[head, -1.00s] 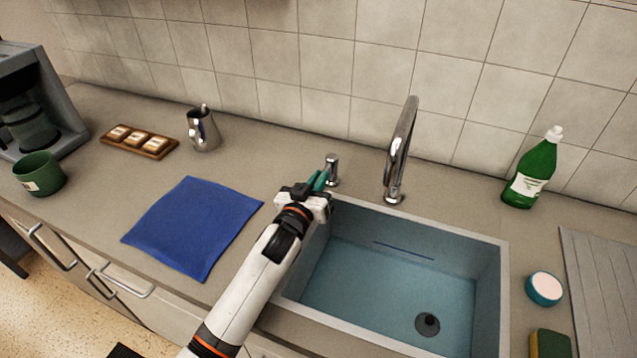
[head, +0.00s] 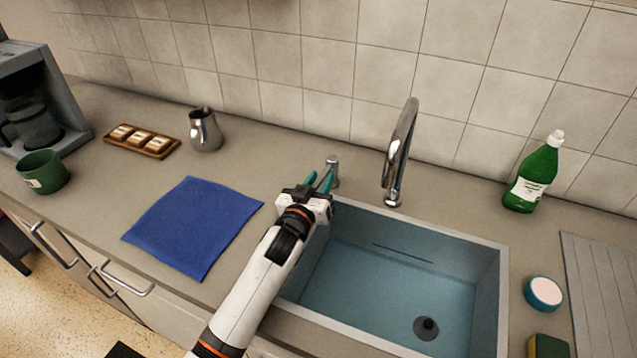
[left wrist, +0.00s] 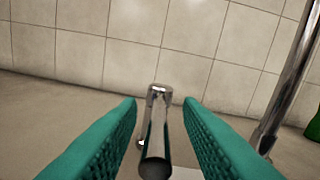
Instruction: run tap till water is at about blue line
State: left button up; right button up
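The chrome tap spout (head: 399,150) stands behind the sink (head: 504,300); no stream shows from it. A dark blue line (head: 403,252) runs along the basin's back inner wall. The basin floor and lower walls look blue-tinted, with a dark drain (head: 426,328); I cannot tell whether water covers them. The small chrome tap handle (head: 333,170) stands left of the spout. My left gripper (head: 321,180) is at the handle with teal fingers open. In the left wrist view the handle (left wrist: 156,130) sits between the fingers, with gaps on both sides. My right gripper is not in view.
A blue cloth (head: 192,228) lies left of my arm. A metal jug (head: 205,130), snack tray (head: 143,141) and green mug (head: 42,172) stand farther left. A green bottle (head: 533,175), round white-and-teal item (head: 544,292) and sponge (head: 548,347) are right of the sink.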

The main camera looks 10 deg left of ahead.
pick_arm(q)
jog(key=b+v, duration=0.1)
jog(key=v, duration=1.1)
jog(key=shift+r, duration=0.1)
